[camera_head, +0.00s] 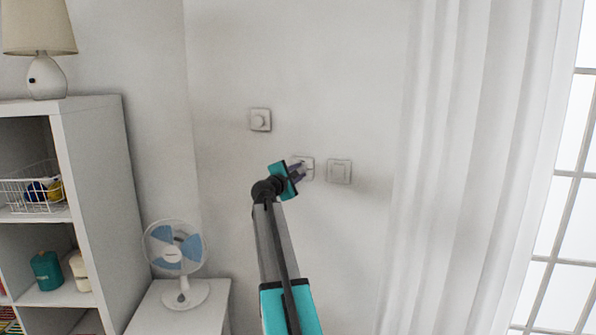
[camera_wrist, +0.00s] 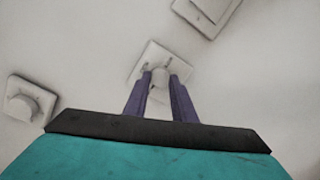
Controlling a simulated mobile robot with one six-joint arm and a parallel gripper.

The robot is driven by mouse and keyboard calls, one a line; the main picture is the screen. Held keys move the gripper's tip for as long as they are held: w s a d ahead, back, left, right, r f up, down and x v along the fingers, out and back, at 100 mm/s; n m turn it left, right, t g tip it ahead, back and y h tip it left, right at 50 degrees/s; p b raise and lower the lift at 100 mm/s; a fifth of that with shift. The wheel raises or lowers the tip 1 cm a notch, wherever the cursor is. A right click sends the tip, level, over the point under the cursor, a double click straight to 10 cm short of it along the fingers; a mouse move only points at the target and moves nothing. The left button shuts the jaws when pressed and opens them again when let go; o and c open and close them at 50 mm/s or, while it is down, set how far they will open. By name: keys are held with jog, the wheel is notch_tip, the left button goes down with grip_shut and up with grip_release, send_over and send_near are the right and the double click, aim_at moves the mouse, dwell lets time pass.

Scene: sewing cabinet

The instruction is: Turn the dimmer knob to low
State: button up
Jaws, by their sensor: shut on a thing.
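Three square, pale plates are on the white wall. The middle plate (camera_head: 306,161) carries a small grey knob (camera_wrist: 161,76), which stands between my fingers in the wrist view. My gripper (camera_head: 300,171) reaches the middle plate, its two purple fingers shut on this knob from both sides. In the head view the gripper hides most of that plate and its knob. The upper left plate has a round knob (camera_head: 258,121), also in the wrist view at left (camera_wrist: 22,106). No label shows which knob is the dimmer. The knob's exact setting cannot be read.
A flat switch plate (camera_head: 339,172) sits close to the right of my gripper. A white curtain (camera_head: 455,170) hangs farther right. A fan (camera_head: 177,252) stands on a low white table (camera_head: 165,318) at lower left, beside a shelf unit (camera_head: 98,180) with a lamp (camera_head: 45,65).

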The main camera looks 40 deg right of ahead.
jog(key=shift+s+f+n, duration=0.15)
jog(key=shift+n, duration=0.65)
jog(key=shift+d, duration=0.1)
jog(key=o, duration=1.1)
jog(key=shift+c, duration=0.2)
jog(key=shift+a, duration=0.2)
jog(key=shift+a, duration=0.15)
jog(key=b+v, duration=0.1)
jog(key=v, duration=1.2)
jog(key=shift+s+b, duration=0.15)
jog(key=shift+b, duration=0.15)
